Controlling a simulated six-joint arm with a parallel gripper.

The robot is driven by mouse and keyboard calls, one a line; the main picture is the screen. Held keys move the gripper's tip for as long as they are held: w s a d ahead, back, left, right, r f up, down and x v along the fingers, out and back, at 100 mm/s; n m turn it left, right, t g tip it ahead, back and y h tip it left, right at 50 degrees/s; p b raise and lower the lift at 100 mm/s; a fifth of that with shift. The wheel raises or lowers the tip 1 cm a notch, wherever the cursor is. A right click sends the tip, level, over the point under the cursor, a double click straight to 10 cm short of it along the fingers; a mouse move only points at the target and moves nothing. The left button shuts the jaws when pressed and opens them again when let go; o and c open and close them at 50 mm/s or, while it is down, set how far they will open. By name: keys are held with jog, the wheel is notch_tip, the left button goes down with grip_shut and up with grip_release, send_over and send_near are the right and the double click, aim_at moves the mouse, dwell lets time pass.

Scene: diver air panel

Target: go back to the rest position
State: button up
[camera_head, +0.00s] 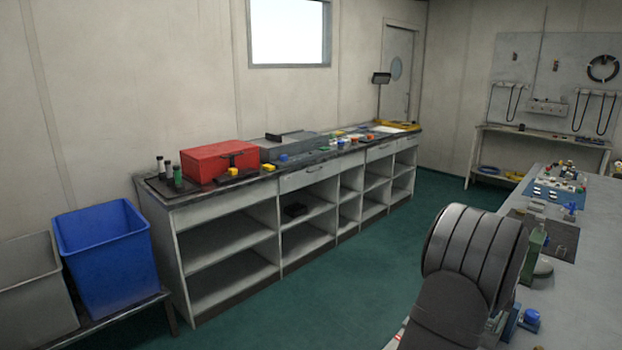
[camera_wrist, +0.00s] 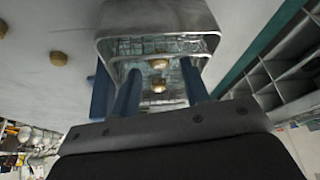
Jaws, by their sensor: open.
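My gripper (camera_wrist: 160,68) is open in the wrist view, with its two blue fingers apart and nothing held between them. Beyond the fingers is a grey metal box-like housing (camera_wrist: 155,14) with an open end. I cannot tell whether the fingers touch the housing. In the head view my arm stands at the lower right over the grey bench and hides the gripper.
The grey bench (camera_head: 590,255) carries a panel of valves and fittings (camera_head: 556,190). A blue-knobbed fitting (camera_head: 530,317) stands beside my arm. Across clear green floor (camera_head: 350,270) are a shelved counter (camera_head: 225,225) with a red box (camera_head: 215,160), and a blue bin (camera_head: 105,255).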

jog(key=shift+f, duration=0.1)
jog(key=shift+r, duration=0.35)
jog(key=v, duration=1.2)
jog(key=x, duration=1.3)
jog(key=shift+s+a+f, duration=0.1)
jog(key=shift+s+f, duration=0.05)
jog(key=shift+f, duration=0.15)
notch_tip(320, 180, up, 6)
jog(key=shift+f, duration=0.1)
jog(key=s+d+r, duration=0.4)
jog(key=s+r, duration=0.3)
jog(key=s, duration=0.4)
jog(key=s+d+f+m+g+h, duration=0.1)
jog(key=s+f+m, duration=0.15)
jog(key=s, duration=0.55)
jog(key=s+d+f+m, duration=0.2)
jog(key=s+f, duration=0.2)
jog(key=s, duration=0.5)
jog(key=shift+w+a+f, duration=0.15)
jog(key=shift+w+f, duration=0.7)
jog(key=shift+w, duration=0.5)
jog(key=shift+w+a+f, duration=0.2)
jog(key=shift+w+f, duration=0.7)
jog(key=shift+w, duration=0.45)
jog(key=shift+w+a+f, duration=0.15)
jog(key=shift+w+f, duration=0.7)
jog(key=shift+w, duration=0.55)
